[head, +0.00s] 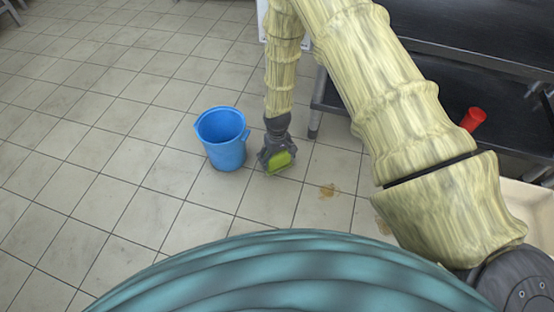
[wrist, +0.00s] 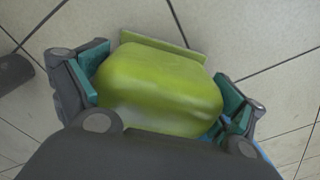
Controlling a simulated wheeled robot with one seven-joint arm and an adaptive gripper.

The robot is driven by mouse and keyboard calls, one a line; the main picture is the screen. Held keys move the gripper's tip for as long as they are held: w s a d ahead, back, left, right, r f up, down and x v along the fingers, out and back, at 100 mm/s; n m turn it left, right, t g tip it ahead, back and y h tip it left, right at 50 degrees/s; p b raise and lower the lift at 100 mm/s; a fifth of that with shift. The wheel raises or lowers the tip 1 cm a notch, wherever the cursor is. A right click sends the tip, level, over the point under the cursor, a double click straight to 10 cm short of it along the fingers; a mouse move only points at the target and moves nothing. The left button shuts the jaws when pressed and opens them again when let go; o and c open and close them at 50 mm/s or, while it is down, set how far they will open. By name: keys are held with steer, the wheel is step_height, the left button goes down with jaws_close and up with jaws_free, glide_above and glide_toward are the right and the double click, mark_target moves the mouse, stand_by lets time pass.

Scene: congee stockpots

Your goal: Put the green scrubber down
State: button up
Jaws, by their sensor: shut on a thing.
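The green scrubber (head: 280,161) is in my gripper, low over or at the tiled floor; I cannot tell whether it touches the tiles. In the wrist view the scrubber (wrist: 160,88) is a rounded yellow-green block with a flat plate along its far edge. My gripper (head: 277,157) is shut on it, with teal finger pads on both sides. The gripper also shows in the wrist view (wrist: 160,95). The scrubber's near side is hidden by my gripper's body.
A blue bucket (head: 222,140) stands just left of my gripper. A brown stain (head: 328,191) lies on the floor to the right. A dark metal shelf (head: 345,95) with a red cup (head: 473,119) is at the right. The floor at the left is open.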

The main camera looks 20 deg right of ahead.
steer(key=o, duration=0.6)
steer(key=shift+f, duration=0.1)
step_height(320, 180, up, 12)
steer(key=p, duration=0.7)
steer(key=s+d+f+m, duration=0.1)
steer(key=s+f, duration=0.2)
steer(key=s, duration=0.6)
steer(key=s+d+f, duration=0.1)
steer(key=s+f, duration=0.2)
steer(key=s, duration=0.5)
steer(key=shift+m, duration=0.8)
steer(key=s, duration=0.6)
steer(key=s+d+r, duration=0.1)
steer(key=s, duration=0.5)
steer(key=s+r, duration=0.1)
steer(key=s, duration=0.6)
steer(key=shift+d, duration=0.15)
